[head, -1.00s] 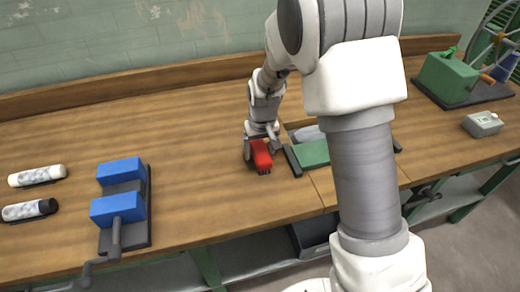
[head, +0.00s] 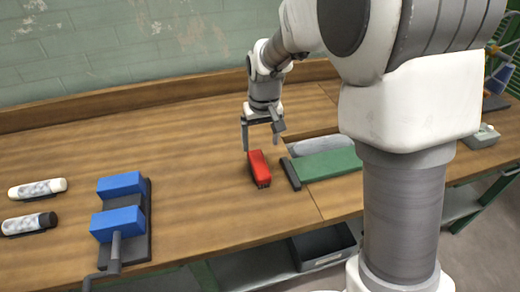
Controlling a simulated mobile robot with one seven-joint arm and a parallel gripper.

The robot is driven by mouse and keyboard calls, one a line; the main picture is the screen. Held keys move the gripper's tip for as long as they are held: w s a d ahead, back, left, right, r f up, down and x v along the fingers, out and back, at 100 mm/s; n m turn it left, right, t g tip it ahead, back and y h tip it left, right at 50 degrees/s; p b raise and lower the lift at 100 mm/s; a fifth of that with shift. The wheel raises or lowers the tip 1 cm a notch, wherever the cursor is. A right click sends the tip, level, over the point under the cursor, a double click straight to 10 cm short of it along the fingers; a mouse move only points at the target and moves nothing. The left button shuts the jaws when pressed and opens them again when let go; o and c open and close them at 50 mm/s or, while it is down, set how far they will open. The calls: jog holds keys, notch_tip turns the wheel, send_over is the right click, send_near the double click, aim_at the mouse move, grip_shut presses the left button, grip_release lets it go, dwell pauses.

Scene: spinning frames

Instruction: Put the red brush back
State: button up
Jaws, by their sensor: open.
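The red brush (head: 259,168) lies on the wooden bench top, left of a dark bar and a green block. My gripper (head: 262,148) is above the far end of the brush, pointing down. Its two fingers are spread apart, one at each side, and nothing is held between them. Whether a fingertip touches the brush or bench is hard to tell.
A green block (head: 326,164) with a dark bar (head: 290,174) lies right of the brush. A grey box (head: 482,137) is far right. My arm hides the bench's right part. The middle left is clear.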

jog(key=s+d+r+m+t, duration=0.2)
jog(key=s+d+r, duration=0.6)
jog(key=s+r, duration=0.35)
jog(key=s+d+r+t, duration=0.1)
jog(key=s+d, duration=0.2)
jog(key=s, duration=0.3)
jog(key=s+d+r+m, duration=0.1)
jog(key=s+d, duration=0.1)
jog(key=s, duration=0.4)
jog(key=shift+d+r+t+h, duration=0.25)
jog(key=shift+d+t+h, duration=0.05)
jog(key=shift+d+t, duration=0.1)
